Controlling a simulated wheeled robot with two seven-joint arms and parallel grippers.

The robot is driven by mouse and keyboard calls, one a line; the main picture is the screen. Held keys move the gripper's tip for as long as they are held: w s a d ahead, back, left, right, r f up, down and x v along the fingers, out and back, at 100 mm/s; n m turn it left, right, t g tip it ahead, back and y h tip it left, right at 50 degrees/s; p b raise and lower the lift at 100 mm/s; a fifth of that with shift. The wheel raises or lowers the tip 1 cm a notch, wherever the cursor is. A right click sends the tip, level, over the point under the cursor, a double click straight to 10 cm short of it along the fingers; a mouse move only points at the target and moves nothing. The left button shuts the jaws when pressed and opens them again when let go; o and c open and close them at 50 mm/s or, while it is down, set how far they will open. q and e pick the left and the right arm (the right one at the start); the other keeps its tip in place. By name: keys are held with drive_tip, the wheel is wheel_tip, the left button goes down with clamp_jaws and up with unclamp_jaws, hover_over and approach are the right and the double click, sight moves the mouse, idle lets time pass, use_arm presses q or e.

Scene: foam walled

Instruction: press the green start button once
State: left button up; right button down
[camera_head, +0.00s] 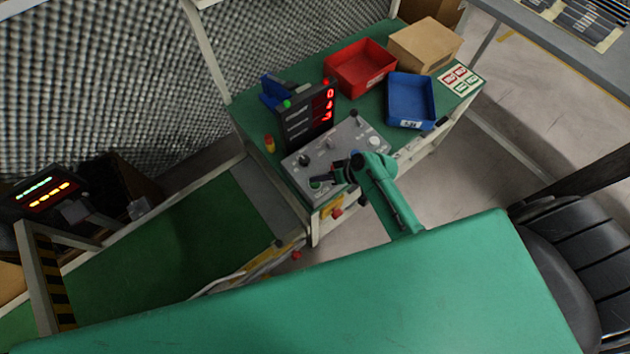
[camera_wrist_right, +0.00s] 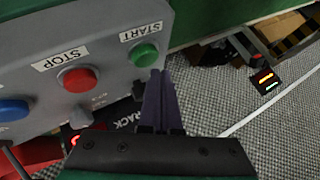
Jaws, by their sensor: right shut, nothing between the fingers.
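The green start button (camera_wrist_right: 143,54) sits on a grey control panel (camera_head: 350,132), under a label reading START in the right wrist view. My right gripper (camera_head: 326,180) is shut and empty over the panel's near left corner. In the wrist view its dark fingers (camera_wrist_right: 158,78) end just below and to the right of the green button. I cannot tell whether they touch it. In the head view the fingers and wrist cover part of that corner, and the button is too small to tell clearly. My left gripper is out of view.
A red stop button (camera_wrist_right: 78,79) and a blue button (camera_wrist_right: 12,110) sit beside the green one. Behind the panel stands a display with red digits (camera_head: 308,115). A red bin (camera_head: 360,68), a blue bin (camera_head: 411,100) and a cardboard box (camera_head: 425,45) fill the bench's far end.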

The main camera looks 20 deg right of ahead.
sight(319, 184)
drive_tip(key=shift+f, duration=0.1)
drive_tip(key=shift+f+b, duration=0.3)
drive_tip(key=shift+f+b, duration=0.4)
drive_tip(key=shift+f, duration=0.15)
idle(0.7)
idle(0.4)
drive_tip(key=shift+r+p, duration=0.95)
wheel_tip(319, 184, up, 5)
drive_tip(key=p, duration=0.5)
drive_tip(key=shift+r, duration=0.1)
